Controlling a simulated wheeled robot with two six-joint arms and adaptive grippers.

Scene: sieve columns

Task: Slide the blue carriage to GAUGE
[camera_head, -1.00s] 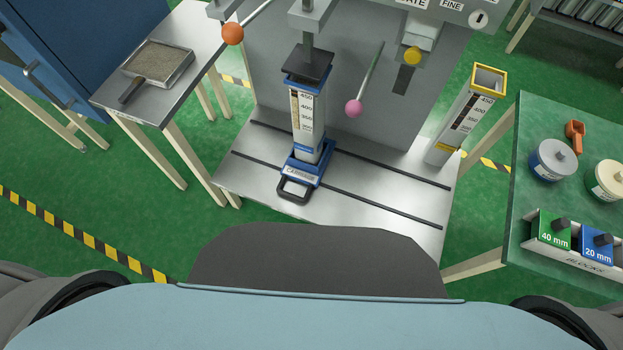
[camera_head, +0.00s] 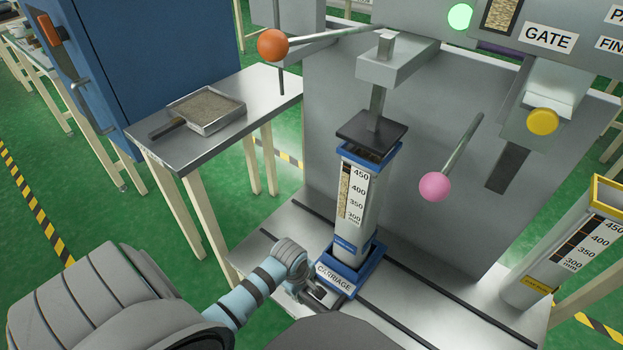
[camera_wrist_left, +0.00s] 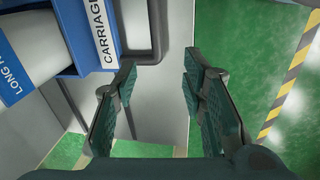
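The blue carriage (camera_head: 335,277) sits on the metal bench and holds an upright clear column (camera_head: 357,205) with a scale. A dark square plate (camera_head: 371,132) on a rod is right over the column's top. The carriage's dark loop handle (camera_head: 322,298) points to the front, partly hidden by my left gripper. My left gripper (camera_head: 310,292) is low beside the handle. In the left wrist view its fingers (camera_wrist_left: 160,65) are spread and empty, with the handle (camera_wrist_left: 157,25) just past the fingertips. No GAUGE label is readable. My right gripper is out of view.
Dark rails (camera_head: 450,300) cross the bench. A pink-knobbed lever (camera_head: 435,187), an orange-knobbed lever (camera_head: 272,45) and a yellow knob (camera_head: 542,121) stick out of the machine. A yellow-rimmed column (camera_head: 560,250) stands at right. A side table at left bears a sand tray (camera_head: 206,110).

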